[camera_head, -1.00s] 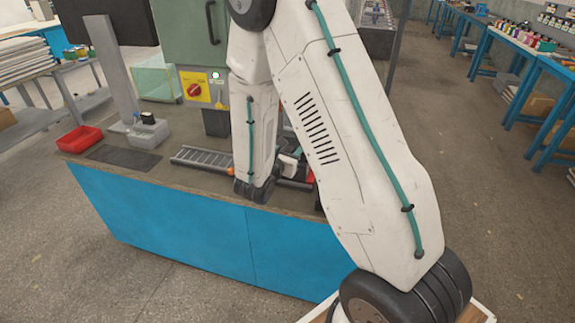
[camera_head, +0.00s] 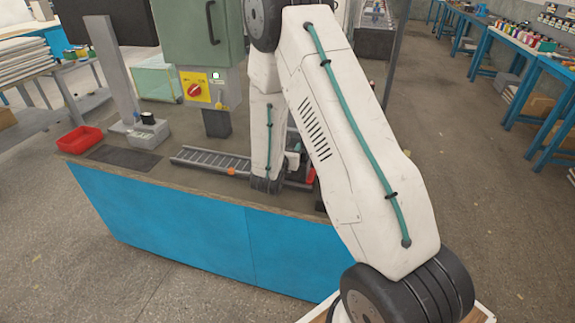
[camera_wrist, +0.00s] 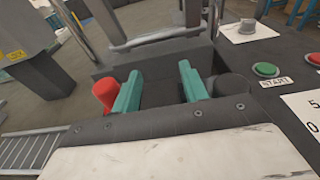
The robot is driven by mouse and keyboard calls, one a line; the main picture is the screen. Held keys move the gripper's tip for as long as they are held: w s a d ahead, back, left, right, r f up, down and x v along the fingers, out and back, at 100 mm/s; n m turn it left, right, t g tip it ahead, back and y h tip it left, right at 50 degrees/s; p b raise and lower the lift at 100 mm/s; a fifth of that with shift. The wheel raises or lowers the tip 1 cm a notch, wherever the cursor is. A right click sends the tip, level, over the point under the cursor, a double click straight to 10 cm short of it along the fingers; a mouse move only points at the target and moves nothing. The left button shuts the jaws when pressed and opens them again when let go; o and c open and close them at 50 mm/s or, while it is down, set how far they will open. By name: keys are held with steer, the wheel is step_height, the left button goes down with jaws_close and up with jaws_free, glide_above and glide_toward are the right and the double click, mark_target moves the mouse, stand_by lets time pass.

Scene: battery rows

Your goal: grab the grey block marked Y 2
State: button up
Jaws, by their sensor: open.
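My gripper (camera_wrist: 160,76) is in the wrist view, its two teal fingers apart with no object held between them. A dark grey stepped block or fixture (camera_wrist: 165,57) lies just beyond the fingertips; no Y 2 mark is readable on it, so I cannot tell whether it is the task's block. In the head view my arm covers most of the area around the gripper, and no block marked Y 2 can be made out.
A red rounded part (camera_wrist: 104,92) sits close beside the left finger. A green button (camera_wrist: 265,69) with a START label is at right.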

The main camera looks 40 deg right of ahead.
jaws_close()
steer(key=shift+r, duration=0.1)
stand_by(1.2)
